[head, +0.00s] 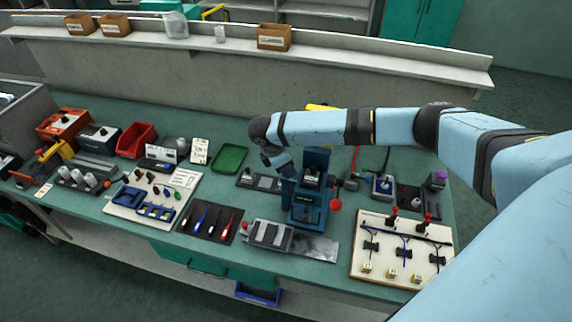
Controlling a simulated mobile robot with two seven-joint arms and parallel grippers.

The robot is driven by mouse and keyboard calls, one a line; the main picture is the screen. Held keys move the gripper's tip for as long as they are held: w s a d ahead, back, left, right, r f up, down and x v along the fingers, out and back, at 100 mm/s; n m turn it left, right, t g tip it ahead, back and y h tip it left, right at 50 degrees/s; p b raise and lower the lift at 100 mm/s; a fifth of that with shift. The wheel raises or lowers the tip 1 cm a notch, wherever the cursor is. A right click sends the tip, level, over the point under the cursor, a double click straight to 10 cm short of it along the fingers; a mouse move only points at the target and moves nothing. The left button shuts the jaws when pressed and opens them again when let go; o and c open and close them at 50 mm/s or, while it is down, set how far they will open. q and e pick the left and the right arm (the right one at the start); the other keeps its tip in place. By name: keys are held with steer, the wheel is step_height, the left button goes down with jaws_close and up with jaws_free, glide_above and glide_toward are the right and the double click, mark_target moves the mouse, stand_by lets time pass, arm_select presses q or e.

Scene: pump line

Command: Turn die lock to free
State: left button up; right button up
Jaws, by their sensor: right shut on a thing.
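My right gripper (288,172) reaches down to the upper left of the press. It is shut on a small part there, apparently the die lock. The gripper and wrist hide that part, so I cannot tell which way the lock is turned. My left gripper is out of view.
A grey block (270,235) on a metal plate sits before the press. A dark mat with screwdrivers (210,222) lies to the left, with a green tray (229,157) behind it. A cream board with cables (402,250) lies at the right. A yellow object (320,107) is behind my arm.

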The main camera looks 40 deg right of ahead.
steer(key=shift+n, duration=0.3)
steer(key=o, duration=0.9)
steer(key=shift+a+r, duration=0.1)
steer(key=shift+b+v, duration=1.2)
steer(key=shift+v, duration=5.6)
